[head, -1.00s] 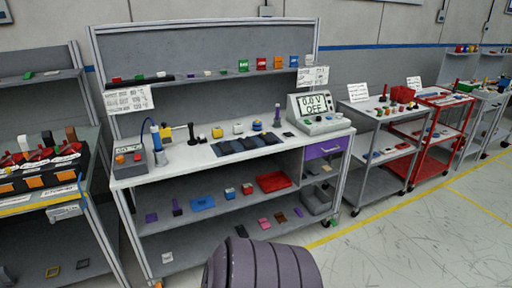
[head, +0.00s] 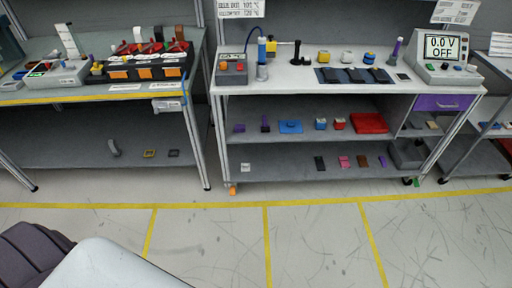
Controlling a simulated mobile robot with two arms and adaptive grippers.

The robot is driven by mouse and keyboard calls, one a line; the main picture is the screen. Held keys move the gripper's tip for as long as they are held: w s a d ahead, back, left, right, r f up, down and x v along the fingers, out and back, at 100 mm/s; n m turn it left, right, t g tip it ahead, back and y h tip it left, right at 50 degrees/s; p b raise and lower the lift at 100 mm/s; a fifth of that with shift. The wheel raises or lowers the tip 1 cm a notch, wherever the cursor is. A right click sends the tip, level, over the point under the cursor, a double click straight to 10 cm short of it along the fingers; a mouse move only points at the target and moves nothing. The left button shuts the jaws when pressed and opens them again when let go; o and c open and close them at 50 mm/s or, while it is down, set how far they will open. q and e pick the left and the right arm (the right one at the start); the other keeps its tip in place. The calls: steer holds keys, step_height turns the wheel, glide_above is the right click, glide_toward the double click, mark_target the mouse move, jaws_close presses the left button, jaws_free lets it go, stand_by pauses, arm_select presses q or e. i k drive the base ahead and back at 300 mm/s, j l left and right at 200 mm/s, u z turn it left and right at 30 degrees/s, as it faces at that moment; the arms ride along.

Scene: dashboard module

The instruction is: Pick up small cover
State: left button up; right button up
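Several small parts stand on the workbench and its shelves, and I cannot tell which one is the small cover. On the lower shelves are a blue flat piece (head: 290,127), a black piece (head: 319,163), a pink piece (head: 344,161), a brown piece (head: 363,161) and a white piece (head: 245,167). On the left bench's lower shelf are a yellow square frame (head: 150,153) and a dark square piece (head: 174,153). A small dark plate (head: 403,77) lies on the workbench top. Neither gripper shows; only parts of my own body show at the bottom left.
The workbench (head: 300,82) is ahead, with a soldering station (head: 232,69) and a meter reading 0.0 V OFF (head: 446,57). A red tray (head: 369,123) is on its middle shelf. The left bench (head: 100,90) holds a black module (head: 148,68). The yellow-lined floor (head: 310,235) in front is clear.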

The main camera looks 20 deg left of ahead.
mark_target(245, 167)
steer(key=u, duration=0.9)
steer(key=i+l+u, duration=0.1)
steer(key=i+l, duration=0.2)
